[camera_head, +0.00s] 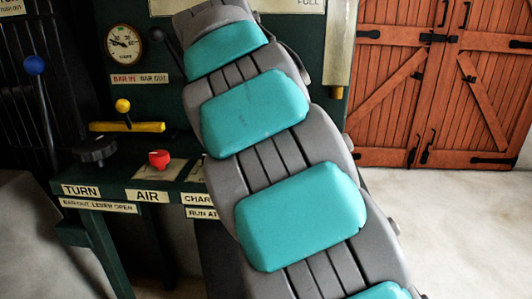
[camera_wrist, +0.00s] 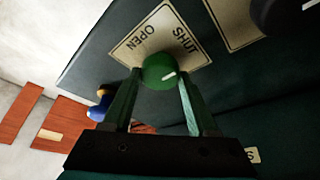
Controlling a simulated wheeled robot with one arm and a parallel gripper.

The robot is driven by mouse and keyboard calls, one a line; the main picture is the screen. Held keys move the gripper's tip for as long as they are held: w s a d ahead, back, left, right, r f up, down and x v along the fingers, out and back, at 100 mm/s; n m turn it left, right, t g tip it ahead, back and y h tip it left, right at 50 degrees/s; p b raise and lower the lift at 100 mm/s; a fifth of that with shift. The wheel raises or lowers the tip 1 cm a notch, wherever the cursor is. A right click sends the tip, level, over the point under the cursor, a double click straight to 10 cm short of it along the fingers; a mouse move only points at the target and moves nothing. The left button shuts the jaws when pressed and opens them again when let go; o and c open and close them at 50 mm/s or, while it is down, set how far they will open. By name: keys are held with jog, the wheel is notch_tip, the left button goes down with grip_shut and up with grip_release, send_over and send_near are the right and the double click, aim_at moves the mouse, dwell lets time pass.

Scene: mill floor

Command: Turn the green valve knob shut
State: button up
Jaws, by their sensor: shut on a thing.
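The green valve knob (camera_wrist: 157,70) shows in the wrist view, in front of a cream plate (camera_wrist: 140,46) lettered OPEN and SHUT. A short white mark on the knob points to the right and slightly up in that view, by the SHUT side of the plate. My gripper (camera_wrist: 160,77) is shut on the knob, with one green finger on each side of it. In the head view my grey and teal arm covers the middle, and neither the green knob nor my gripper can be seen there.
In the head view, a red knob (camera_head: 159,159) labelled AIR, a black knob (camera_head: 95,150) labelled TURN, and a yellow lever (camera_head: 127,127) stand left of my arm. A blue-topped lever (camera_head: 34,65) is further left. Pale floor (camera_head: 460,230) lies open at right before wooden doors (camera_head: 440,80).

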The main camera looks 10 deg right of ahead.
dwell(0.3)
jog(key=o, duration=1.4)
jog(key=shift+r, duration=0.1)
